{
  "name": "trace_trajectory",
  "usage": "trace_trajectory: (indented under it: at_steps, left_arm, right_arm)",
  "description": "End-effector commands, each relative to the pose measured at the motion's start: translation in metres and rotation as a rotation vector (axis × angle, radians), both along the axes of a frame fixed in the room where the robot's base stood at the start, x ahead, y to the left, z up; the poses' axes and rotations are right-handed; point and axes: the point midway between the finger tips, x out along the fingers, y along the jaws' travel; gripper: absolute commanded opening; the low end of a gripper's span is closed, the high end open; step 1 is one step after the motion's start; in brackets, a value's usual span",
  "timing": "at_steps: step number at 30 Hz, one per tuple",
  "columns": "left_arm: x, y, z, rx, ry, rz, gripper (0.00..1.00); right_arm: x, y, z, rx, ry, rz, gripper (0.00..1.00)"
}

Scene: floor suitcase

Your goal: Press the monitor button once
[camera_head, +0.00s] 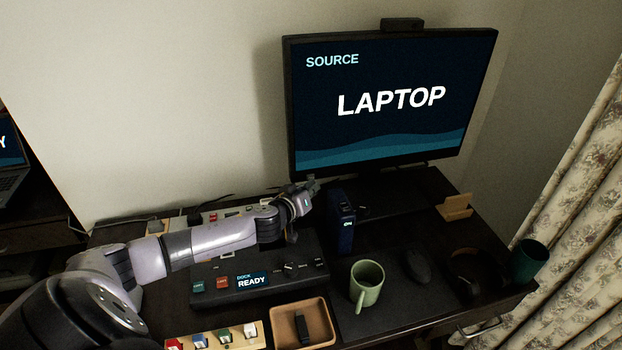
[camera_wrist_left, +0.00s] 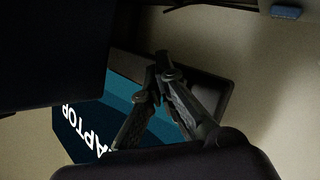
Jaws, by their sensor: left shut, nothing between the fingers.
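The monitor (camera_head: 390,125) stands at the back of the desk, and its screen reads "SOURCE LAPTOP". It shows upside down in the left wrist view (camera_wrist_left: 128,92), with its dark bezel behind the fingers. My left gripper (camera_head: 312,183) is at the monitor's lower left edge in the head view. In the left wrist view its fingers (camera_wrist_left: 160,72) are closed together at the tips with nothing between them. I cannot make out the monitor button, and I cannot tell whether the fingertips touch the bezel. My right gripper is not in view.
A dark dock box reading "READY" (camera_head: 252,281) lies under my left arm. A small upright blue-black device (camera_head: 341,222) stands right of my gripper. A green mug (camera_head: 367,283), a mouse (camera_head: 416,264) and a tan tray (camera_head: 318,310) are nearer the front. A dark green cup (camera_head: 530,256) stands at the right.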

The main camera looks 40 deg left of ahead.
Motion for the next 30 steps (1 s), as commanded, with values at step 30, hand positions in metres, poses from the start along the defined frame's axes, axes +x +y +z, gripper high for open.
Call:
trace_trajectory:
  at_steps: [30]
  left_arm:
    - [0.0048,0.0053,0.0007,-0.001,-0.001,0.001,0.0]
  right_arm:
    - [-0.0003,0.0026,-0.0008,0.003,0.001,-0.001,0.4]
